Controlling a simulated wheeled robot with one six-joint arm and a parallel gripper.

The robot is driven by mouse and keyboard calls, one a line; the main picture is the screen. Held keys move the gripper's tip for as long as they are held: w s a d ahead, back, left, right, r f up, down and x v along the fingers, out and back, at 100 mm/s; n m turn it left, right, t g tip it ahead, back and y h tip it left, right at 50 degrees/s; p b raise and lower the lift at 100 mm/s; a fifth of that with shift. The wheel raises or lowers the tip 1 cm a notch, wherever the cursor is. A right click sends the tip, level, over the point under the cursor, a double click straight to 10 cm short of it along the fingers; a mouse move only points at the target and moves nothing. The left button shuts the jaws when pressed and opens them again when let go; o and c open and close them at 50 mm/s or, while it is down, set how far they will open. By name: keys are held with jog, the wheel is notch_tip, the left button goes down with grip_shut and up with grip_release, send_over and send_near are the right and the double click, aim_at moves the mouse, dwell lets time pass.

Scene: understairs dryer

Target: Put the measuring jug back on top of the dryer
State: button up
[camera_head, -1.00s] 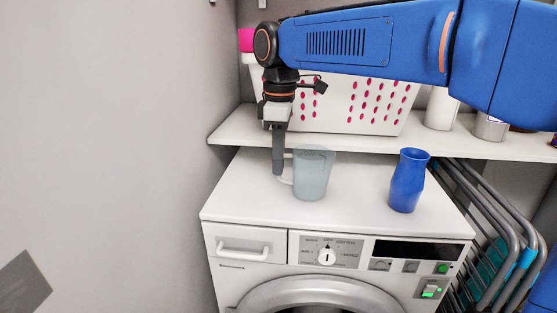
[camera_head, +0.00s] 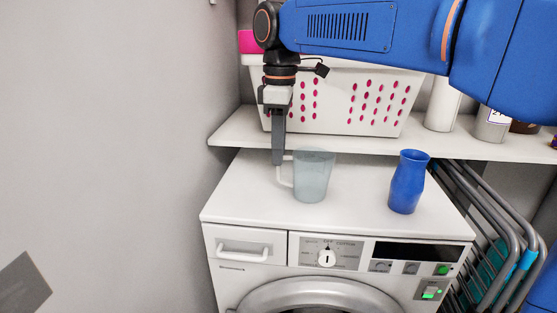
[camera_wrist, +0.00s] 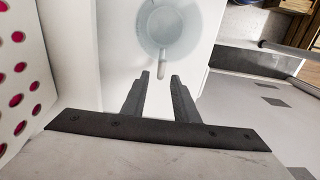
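The measuring jug (camera_head: 314,178), a translucent blue-grey vessel, stands upright on the white top of the dryer (camera_head: 350,215), toward the back left. Its handle points left in the head view. The jug (camera_wrist: 172,22) also shows from above in the wrist view, with its handle toward my gripper. My gripper (camera_head: 278,162) points down beside the handle, above the dryer top. In the wrist view the two fingers (camera_wrist: 161,76) are apart, with the handle's outer end close to the gap between their tips. Nothing is clamped between them.
A blue vase (camera_head: 408,182) stands on the dryer to the right of the jug. A shelf (camera_head: 235,128) behind holds a white basket with pink holes (camera_head: 385,105) and several containers. A folded rack (camera_head: 500,235) leans at the right. The dryer's front left top is clear.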

notch_tip(320, 180, up, 8)
jog(key=shift+r, duration=0.25)
jog(key=shift+d, duration=0.1)
